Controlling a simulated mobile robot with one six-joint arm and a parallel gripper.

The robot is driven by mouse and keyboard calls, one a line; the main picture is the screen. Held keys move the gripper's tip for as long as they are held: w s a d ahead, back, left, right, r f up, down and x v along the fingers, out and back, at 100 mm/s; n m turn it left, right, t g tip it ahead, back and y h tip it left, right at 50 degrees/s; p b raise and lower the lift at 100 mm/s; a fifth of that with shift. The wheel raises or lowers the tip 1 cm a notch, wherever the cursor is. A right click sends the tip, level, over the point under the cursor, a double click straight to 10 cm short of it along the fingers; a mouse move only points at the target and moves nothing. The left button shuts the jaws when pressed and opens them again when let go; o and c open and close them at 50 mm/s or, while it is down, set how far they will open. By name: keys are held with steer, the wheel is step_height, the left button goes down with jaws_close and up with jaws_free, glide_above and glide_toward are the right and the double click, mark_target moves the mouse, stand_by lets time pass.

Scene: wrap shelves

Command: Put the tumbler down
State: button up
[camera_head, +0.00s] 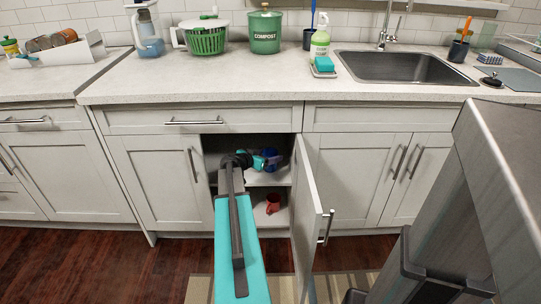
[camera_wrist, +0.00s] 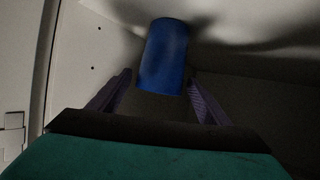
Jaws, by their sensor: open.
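The blue tumbler (camera_wrist: 163,55) is in the wrist view, inside the dim cabinet. It also shows in the head view (camera_head: 270,154), partly hidden by my arm, at the upper shelf level of the open cabinet. My gripper (camera_wrist: 160,80) is open, with one finger to each side of the tumbler's near end. A gap shows between each finger and the tumbler. Whether the tumbler's base rests fully on the shelf cannot be made out in the dark.
The cabinet door (camera_head: 310,215) stands open just right of my arm. A red mug (camera_head: 273,203) sits on the lower level, below the shelf (camera_head: 272,178). The cabinet's side walls are close around my gripper. The counter (camera_head: 290,90) above holds a green compost bin (camera_head: 265,33).

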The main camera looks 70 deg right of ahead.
steer(key=v, duration=1)
stand_by(0.7)
steer(key=w+a+f+n+t+y, duration=0.1)
steer(key=w+a+f+n+y, duration=0.35)
steer(key=a+f, duration=0.95)
steer(key=w+a+f+n+t+y, duration=0.15)
steer(key=w+a+f+n, duration=0.45)
steer(key=a+f, duration=0.85)
steer(key=s+a+f+n+g+y, duration=0.1)
steer(key=s+a+f+n+y, duration=0.1)
steer(key=a, duration=1.1)
steer(key=s+a+f+n+g+y, duration=0.1)
steer(key=s+a+f+n, duration=0.3)
steer(key=a, duration=1)
steer(key=s+a+f+n+g+y, duration=0.1)
steer(key=s+a+f+n+y, duration=0.2)
steer(key=s+a, duration=0.4)
steer(key=a+n+y, duration=0.1)
steer(key=a, duration=0.5)
steer(key=shift+s+a, duration=0.2)
steer(key=shift+a, duration=0.15)
